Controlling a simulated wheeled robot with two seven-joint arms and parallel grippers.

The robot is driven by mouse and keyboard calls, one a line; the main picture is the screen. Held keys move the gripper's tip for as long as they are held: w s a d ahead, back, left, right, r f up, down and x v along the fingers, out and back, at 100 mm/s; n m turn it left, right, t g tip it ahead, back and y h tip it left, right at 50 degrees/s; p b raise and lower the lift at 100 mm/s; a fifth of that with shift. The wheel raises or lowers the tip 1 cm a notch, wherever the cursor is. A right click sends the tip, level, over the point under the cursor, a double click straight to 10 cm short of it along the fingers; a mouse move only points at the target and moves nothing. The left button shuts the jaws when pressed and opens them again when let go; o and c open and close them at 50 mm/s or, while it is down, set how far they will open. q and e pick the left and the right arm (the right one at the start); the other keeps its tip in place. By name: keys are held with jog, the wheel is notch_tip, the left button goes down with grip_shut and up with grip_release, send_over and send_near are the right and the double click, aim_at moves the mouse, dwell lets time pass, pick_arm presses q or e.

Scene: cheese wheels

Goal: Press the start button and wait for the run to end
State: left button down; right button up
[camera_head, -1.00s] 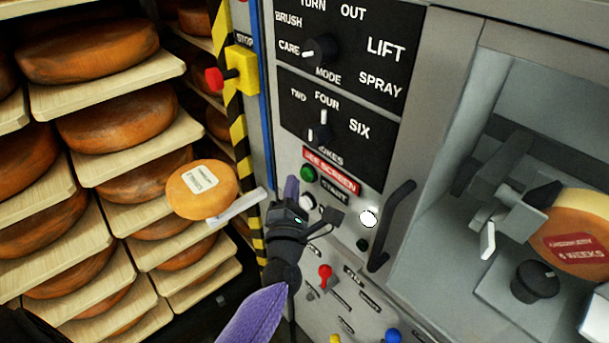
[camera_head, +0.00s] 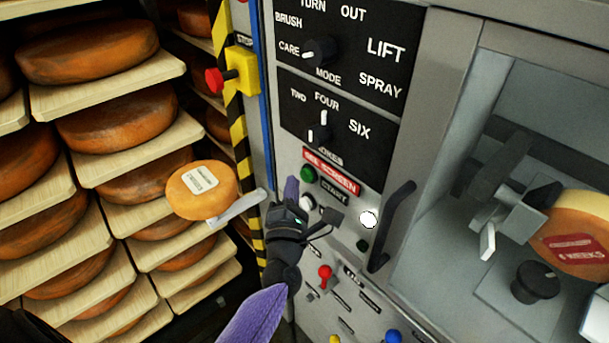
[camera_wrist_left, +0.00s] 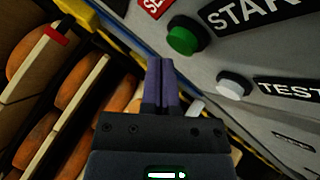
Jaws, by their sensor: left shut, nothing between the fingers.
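The green start button (camera_head: 308,173) sits on the grey machine panel, left of its START label. In the left wrist view the green button (camera_wrist_left: 183,40) is up and right of my fingertips. My left gripper (camera_head: 291,187) is shut and empty, its purple fingers just below and left of the green button in the head view. The fingertips (camera_wrist_left: 161,66) look apart from the button; depth is hard to judge. A white button (camera_wrist_left: 235,85) beside a TEST label lies lower. A round white lamp (camera_head: 369,218) looks lit. My right gripper is not in view.
A red stop button (camera_head: 213,79) on a yellow box stands left. A labelled cheese wheel (camera_head: 202,190) sits beside my gripper, before shelves of cheese. A black handle (camera_head: 391,225) rises right. Another cheese (camera_head: 578,225) is in the machine bay. Knobs (camera_head: 320,50) mark the upper panel.

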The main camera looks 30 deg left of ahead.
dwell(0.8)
pick_arm(q)
jog(key=shift+w+d, duration=0.15)
jog(key=shift+w, duration=0.25)
